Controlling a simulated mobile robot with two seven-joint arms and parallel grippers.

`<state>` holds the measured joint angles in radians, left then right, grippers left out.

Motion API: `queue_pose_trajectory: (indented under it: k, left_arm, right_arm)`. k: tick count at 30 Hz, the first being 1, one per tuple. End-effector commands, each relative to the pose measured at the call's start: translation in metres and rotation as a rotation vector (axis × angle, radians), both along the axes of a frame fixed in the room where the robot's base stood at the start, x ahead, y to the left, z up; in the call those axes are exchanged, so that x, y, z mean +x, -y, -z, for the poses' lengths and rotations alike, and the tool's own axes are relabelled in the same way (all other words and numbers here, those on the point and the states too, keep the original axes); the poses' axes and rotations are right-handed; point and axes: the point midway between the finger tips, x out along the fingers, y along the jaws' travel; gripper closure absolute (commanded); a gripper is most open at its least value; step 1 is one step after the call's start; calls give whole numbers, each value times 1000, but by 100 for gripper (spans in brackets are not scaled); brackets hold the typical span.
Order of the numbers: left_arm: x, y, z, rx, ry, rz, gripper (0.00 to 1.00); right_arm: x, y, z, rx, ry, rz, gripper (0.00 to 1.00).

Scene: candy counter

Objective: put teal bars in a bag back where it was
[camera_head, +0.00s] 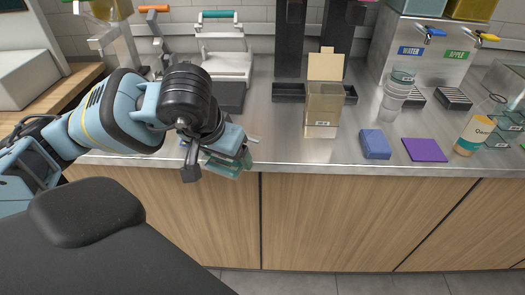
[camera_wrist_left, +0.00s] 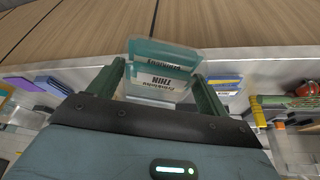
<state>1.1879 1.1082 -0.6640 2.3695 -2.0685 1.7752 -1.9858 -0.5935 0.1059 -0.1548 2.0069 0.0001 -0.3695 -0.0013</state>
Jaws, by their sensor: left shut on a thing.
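My left gripper (camera_head: 218,150) is over the counter's front edge, left of centre. It also shows in the wrist view (camera_wrist_left: 158,72), its two fingers on either side of the teal bars (camera_wrist_left: 163,52). The bars look like flat teal packs with white printed labels, upside down in that view. In the head view the teal bars (camera_head: 230,165) hang just below the fingers, partly hidden by the gripper. The tan open-topped bag (camera_head: 323,104) stands upright on the counter to the right, apart from the gripper. My right gripper is not in view.
A blue pack (camera_head: 375,144) and a purple flat item (camera_head: 425,150) lie right of the bag. Stacked cups (camera_head: 394,96), a labelled cup (camera_head: 474,134) and drink dispensers (camera_head: 432,50) are further right. A metal press (camera_head: 222,58) stands behind. Counter between gripper and bag is clear.

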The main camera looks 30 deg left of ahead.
Motion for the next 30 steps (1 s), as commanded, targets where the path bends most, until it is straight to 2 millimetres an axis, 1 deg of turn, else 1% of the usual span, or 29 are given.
queue_pose_trajectory:
  k: [3,8,11,14,17,30]
  left_arm:
    - [-6,1,4,1,1,12,51]
    - [-8,2,5,1,3,17,51]
    - [-8,2,5,1,3,16,51]
    - [-1,1,5,-2,3,15,51]
    - [16,-4,5,-2,3,12,51]
    - [100,-25,14,-1,3,14,51]
  right_arm:
    - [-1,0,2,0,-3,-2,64]
    - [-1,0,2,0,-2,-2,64]
    - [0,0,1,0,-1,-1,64]
    - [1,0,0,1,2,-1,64]
    - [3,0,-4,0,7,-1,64]
    - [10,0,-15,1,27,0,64]
